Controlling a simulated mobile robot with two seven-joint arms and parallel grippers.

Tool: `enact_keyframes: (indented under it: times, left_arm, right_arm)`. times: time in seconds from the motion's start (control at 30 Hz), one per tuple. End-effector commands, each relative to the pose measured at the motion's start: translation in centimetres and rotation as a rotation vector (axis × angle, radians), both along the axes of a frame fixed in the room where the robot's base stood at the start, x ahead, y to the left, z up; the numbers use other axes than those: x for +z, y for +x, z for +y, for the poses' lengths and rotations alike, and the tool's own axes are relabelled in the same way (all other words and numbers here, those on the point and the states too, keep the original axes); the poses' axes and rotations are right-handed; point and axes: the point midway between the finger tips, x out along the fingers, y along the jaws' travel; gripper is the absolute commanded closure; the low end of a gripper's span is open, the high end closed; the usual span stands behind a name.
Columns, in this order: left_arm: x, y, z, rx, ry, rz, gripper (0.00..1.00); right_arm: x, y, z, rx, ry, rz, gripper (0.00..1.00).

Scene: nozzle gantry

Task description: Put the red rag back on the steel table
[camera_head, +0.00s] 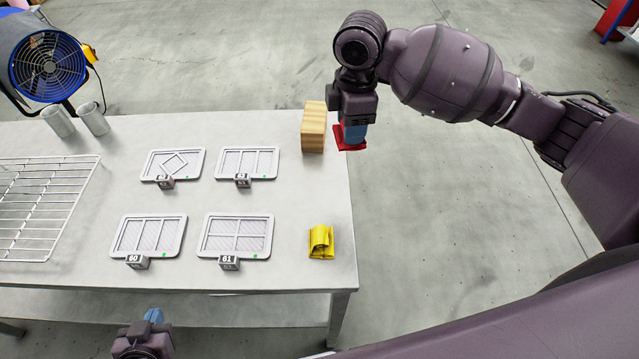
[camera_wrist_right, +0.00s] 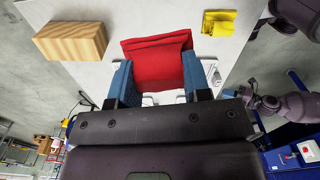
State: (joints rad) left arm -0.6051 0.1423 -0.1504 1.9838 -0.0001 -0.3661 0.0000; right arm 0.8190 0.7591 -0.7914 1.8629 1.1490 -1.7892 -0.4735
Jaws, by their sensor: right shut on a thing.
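The red rag (camera_head: 349,144) is held in my right gripper (camera_head: 354,133), next to the right edge of the steel table (camera_head: 200,280). In the right wrist view the red rag (camera_wrist_right: 160,62) sits between the two blue fingers of the right gripper (camera_wrist_right: 158,85). From these views I cannot tell whether the rag touches the tabletop. My left gripper (camera_head: 154,316) is low at the front edge of the table, seen from above. Its fingertips are mostly hidden.
A wooden block (camera_head: 314,128) stands just left of the right gripper. A folded yellow rag (camera_head: 321,242) lies near the front right corner. Several framed panels (camera_head: 236,222) with number tags, a wire rack (camera_head: 45,205) and two grey cups (camera_head: 93,119) are further left.

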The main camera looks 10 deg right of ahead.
Motion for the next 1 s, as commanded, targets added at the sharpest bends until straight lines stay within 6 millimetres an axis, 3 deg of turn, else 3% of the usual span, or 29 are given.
enact_keyframes:
  times: [1.0]
  left_arm:
    - [-0.9,0.2,0.0,0.000,0.000,-0.002,1.00]
  right_arm:
    - [1.3,2.9,3.6,1.268,0.000,-0.011,0.78]
